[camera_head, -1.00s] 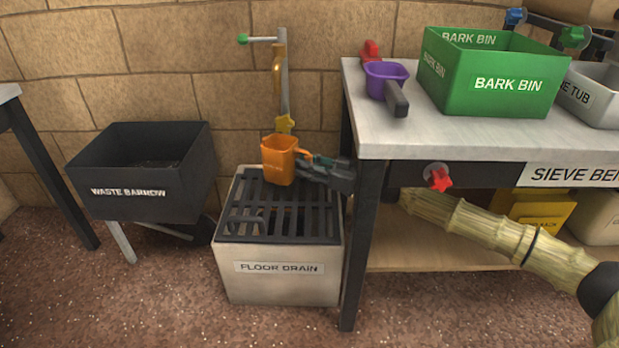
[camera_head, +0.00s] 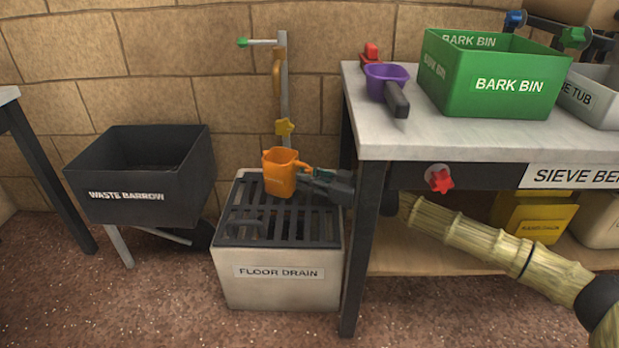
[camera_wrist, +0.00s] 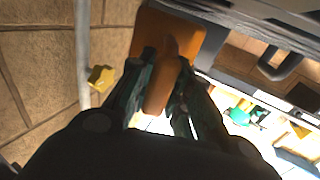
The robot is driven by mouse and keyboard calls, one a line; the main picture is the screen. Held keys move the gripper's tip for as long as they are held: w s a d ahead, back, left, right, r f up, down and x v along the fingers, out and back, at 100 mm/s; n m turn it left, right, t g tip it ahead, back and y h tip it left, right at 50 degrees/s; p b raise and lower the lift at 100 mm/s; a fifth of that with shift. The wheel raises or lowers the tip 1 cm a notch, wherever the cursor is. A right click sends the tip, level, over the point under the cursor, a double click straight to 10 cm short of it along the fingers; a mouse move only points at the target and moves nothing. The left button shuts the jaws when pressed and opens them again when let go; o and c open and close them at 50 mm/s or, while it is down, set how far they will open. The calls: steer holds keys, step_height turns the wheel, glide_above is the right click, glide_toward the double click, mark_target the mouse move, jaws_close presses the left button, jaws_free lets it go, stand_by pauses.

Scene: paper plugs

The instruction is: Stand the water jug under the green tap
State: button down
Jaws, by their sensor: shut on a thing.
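The orange water jug (camera_head: 281,174) is upright or nearly so over the back of the floor drain's dark grate (camera_head: 262,226). I cannot tell if its base touches the grate. My gripper (camera_head: 310,177) comes from the right and is shut on the jug's handle. In the wrist view the fingers (camera_wrist: 162,95) close around the orange handle, with the jug body (camera_wrist: 197,36) beyond. A grey standpipe (camera_head: 285,88) rises behind the jug. A green knob (camera_head: 243,42) sits at the left end of its top arm. A yellow star knob (camera_head: 285,127) is just above the jug.
The sieve bench (camera_head: 440,140) stands close on the right, its leg beside my arm. On it are a purple scoop (camera_head: 386,82) and green bark bin (camera_head: 495,80). A red star knob (camera_head: 440,180) juts from its front. The waste barrow (camera_head: 140,180) stands left of the drain.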

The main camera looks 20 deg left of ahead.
steer(key=c, duration=1.3)
jaws_free()
steer(key=shift+r, duration=0.1)
steer(key=shift+r, duration=0.45)
steer(key=shift+s+d+r+p, duration=0.1)
steer(key=shift+s+d+p, duration=0.15)
steer(key=shift+d+p, duration=1.2)
steer(key=shift+s+d+f+p, duration=0.1)
steer(key=shift+s+d+p, duration=0.1)
steer(key=shift+d, duration=2.35)
steer(key=shift+s+d+r+p, duration=0.1)
steer(key=shift+s+d+p, duration=0.15)
steer(key=shift+d+p, duration=1.2)
steer(key=shift+d+b, duration=0.55)
steer(key=shift+b, duration=0.05)
